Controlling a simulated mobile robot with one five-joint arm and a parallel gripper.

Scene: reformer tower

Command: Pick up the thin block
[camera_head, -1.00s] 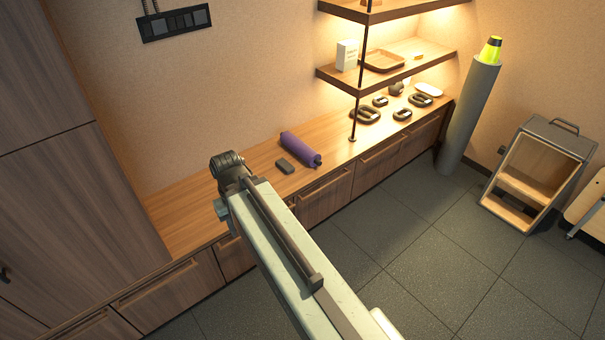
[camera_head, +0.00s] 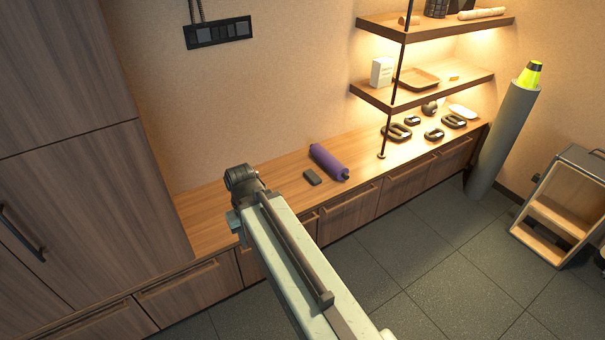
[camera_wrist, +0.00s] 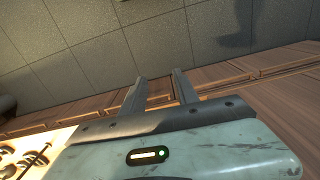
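I cannot make out the block in the wrist view, or the fingers in the head view.
The counter (camera_head: 215,205) runs along the wall above drawers, with a tall cabinet (camera_head: 75,130) at left. Black ring-shaped weights (camera_head: 396,132) lie farther right under shelves (camera_head: 440,88). A grey tube (camera_head: 503,140) and an open wooden box (camera_head: 560,205) stand at right. The floor (camera_head: 440,260) in front is clear.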

